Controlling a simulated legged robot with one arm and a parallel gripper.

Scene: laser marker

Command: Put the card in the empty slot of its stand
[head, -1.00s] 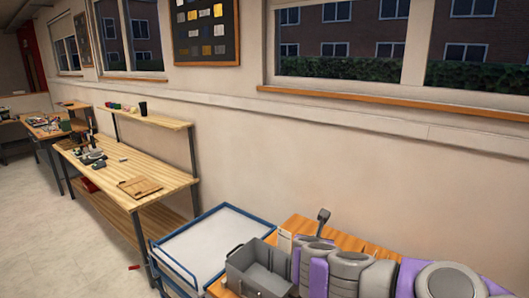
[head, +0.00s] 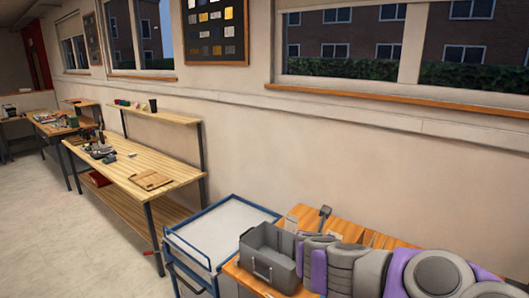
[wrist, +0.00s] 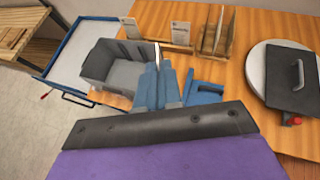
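My gripper (wrist: 158,73) points away over the wooden table in the wrist view. Its blue fingers are shut on a thin pale piece, seen almost edge-on, which looks like the card (wrist: 157,55). Beyond it is a low wooden stand (wrist: 155,46) with a white card upright at its left (wrist: 130,27) and another at its right (wrist: 181,33). The stretch between them looks bare, partly behind the held card. In the head view my arm hides the gripper, and one white card (head: 291,222) shows behind the grey bin.
An open grey bin (wrist: 112,65) stands left of the gripper, by a blue-framed cart (wrist: 85,45). A wooden rack with upright plates (wrist: 216,35) stands right of the stand. A dark handled plate (wrist: 290,75) lies on a round white piece at right. A workbench (head: 120,165) is farther left.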

